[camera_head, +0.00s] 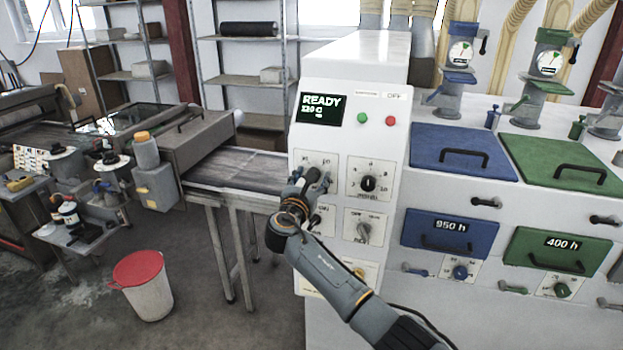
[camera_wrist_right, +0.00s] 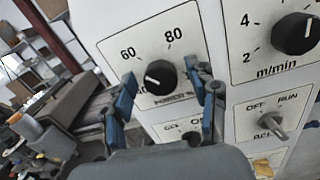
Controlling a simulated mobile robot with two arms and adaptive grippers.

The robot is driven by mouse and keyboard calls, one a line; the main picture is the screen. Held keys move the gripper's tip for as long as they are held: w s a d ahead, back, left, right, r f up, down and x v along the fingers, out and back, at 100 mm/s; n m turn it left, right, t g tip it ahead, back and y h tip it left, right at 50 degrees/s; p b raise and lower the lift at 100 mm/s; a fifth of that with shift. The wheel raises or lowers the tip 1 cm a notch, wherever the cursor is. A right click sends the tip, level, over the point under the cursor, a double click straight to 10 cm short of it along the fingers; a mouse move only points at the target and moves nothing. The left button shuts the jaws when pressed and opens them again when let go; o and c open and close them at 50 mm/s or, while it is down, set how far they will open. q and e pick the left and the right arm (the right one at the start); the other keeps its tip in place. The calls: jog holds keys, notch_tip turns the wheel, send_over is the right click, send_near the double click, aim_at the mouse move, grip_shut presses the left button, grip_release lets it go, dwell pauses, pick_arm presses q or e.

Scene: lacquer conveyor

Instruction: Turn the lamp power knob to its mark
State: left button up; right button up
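The lamp power knob (camera_wrist_right: 160,77) is a black round knob on a white dial plate labelled POWER %, in the right wrist view. The numbers 60 and 80 show above it. Its white pointer line is turned to the left, below the 60. My right gripper (camera_wrist_right: 168,80) is open, with one finger on each side of the knob; I cannot tell whether either finger touches it. The left finger covers the lower left of the scale. In the head view my right gripper (camera_head: 308,180) hides the knob on its dial plate (camera_head: 316,160). My left gripper is not in view.
The m/min knob (camera_head: 368,184) sits close on the right. An OFF/RUN switch (camera_head: 363,232) is below it. The READY display (camera_head: 321,109) is above, with green (camera_head: 362,118) and red (camera_head: 390,121) buttons. The conveyor (camera_head: 240,170) runs to the left.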

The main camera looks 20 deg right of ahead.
jog(key=shift+f, duration=0.1)
jog(key=v, duration=1.2)
jog(key=shift+a, duration=0.1)
